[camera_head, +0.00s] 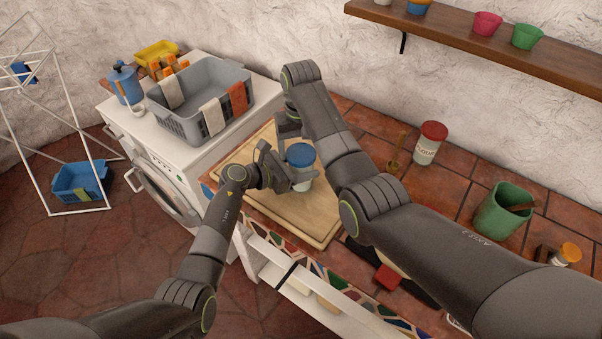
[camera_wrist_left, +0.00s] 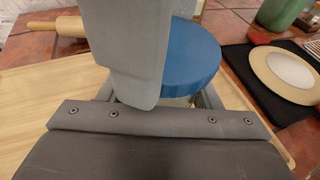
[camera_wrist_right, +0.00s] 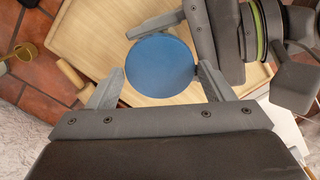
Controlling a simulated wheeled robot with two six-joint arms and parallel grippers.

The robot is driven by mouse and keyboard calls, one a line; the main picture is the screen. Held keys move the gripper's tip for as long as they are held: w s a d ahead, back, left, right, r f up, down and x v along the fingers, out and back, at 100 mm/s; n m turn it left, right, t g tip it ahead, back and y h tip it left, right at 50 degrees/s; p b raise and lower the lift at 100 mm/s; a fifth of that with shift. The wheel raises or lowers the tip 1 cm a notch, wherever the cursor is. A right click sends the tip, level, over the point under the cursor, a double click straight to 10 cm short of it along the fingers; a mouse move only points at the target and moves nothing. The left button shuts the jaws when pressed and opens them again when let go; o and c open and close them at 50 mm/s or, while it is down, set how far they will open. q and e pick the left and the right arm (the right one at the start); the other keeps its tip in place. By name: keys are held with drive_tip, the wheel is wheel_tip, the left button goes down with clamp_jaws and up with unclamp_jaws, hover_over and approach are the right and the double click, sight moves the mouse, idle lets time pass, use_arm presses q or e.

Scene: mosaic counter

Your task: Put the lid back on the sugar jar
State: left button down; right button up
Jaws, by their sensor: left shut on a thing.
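The sugar jar (camera_head: 303,174) is a pale jar above the cutting board, its label hidden. My left gripper (camera_head: 290,176) is shut around its body from the left. The round blue lid (camera_head: 300,154) sits at the top of the jar and looks about level; I cannot tell whether it is seated. It fills the middle of the right wrist view (camera_wrist_right: 160,65) and also shows in the left wrist view (camera_wrist_left: 192,58). My right gripper (camera_head: 289,125) is by the lid on its far side, its fingers apart with the lid between their tips in the right wrist view. Contact is unclear.
A red-lidded flour jar (camera_head: 429,145) and a green pot (camera_head: 500,214) stand right. A grey basket (camera_head: 180,124) with cloths stands left on the white washer. A shelf (camera_head: 460,32) hangs above.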

drive_tip(key=o, duration=0.3)
drive_tip(key=shift+r, duration=2.25)
drive_tip(key=shift+c, duration=0.3)
drive_tip(key=n, duration=0.4)
drive_tip(key=shift+r+n, duration=0.35)
drive_tip(key=shift+n, duration=0.05)
drive_tip(key=n, duration=0.3)
drive_tip(key=r+n, duration=0.1)
drive_tip(key=n, duration=0.7)
drive_tip(key=shift+r, duration=0.25)
drive_tip(key=n, duration=0.5)
drive_tip(key=shift+r+n, duration=0.4)
